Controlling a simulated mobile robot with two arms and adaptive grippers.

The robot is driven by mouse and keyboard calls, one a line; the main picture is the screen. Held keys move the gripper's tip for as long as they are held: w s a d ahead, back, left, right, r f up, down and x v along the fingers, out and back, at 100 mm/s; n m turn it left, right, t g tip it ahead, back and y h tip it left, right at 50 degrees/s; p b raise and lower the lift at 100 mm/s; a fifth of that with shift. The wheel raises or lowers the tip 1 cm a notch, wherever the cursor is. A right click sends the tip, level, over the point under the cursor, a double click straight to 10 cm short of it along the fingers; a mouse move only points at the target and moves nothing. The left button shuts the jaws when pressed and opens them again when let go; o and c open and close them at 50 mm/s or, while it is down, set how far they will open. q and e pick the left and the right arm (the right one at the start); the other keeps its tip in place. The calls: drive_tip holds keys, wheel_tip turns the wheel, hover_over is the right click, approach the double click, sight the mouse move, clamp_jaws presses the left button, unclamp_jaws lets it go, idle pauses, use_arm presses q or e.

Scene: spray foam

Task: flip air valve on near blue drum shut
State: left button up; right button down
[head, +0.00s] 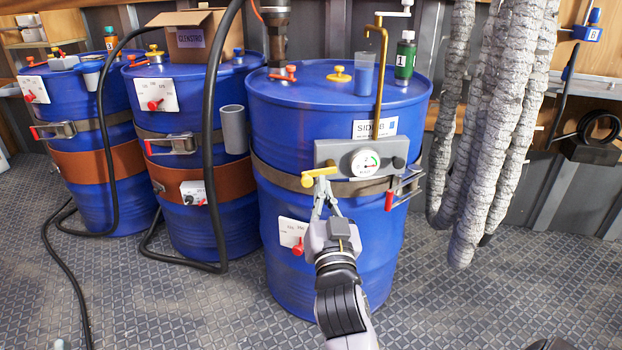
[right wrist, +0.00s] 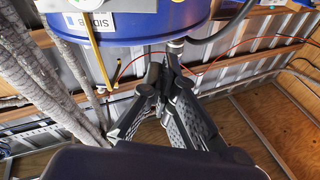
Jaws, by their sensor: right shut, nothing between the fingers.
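The near blue drum (head: 285,215) stands upright at centre, with a "SIDE B" label (head: 375,128). On its front is a grey block (head: 330,153) with a round gauge (head: 364,163). The yellow valve handle (head: 320,172) sits at the block's lower left, roughly level, with its end turned down. My right gripper (head: 322,188) is shut and empty, its fingertips just below the handle; I cannot tell whether they touch. My left gripper is out of view.
A red-handled latch (head: 405,186) and a brass pipe (head: 381,75) are right of and above the block. A white plate with a red knob (head: 292,234) is low on the drum. Two blue drums (head: 180,210) and a black hose (head: 208,120) stand left; wrapped grey hoses (head: 490,130) hang right.

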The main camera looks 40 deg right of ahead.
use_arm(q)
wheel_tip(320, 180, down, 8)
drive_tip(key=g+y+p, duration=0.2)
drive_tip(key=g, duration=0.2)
use_arm(e)
wheel_tip(320, 180, up, 2)
hover_over(314, 175)
drive_tip(key=s+a, duration=0.2)
drive_tip(key=s, duration=0.2)
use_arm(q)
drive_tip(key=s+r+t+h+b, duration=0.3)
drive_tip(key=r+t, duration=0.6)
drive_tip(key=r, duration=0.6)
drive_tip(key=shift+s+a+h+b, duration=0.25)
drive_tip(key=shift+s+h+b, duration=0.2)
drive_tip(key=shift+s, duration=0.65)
use_arm(e)
drive_tip(key=f, duration=0.1)
drive_tip(key=a+f, duration=0.1)
drive_tip(key=f, duration=0.1)
drive_tip(key=shift+s+f, duration=0.1)
drive_tip(key=shift+f, duration=0.15)
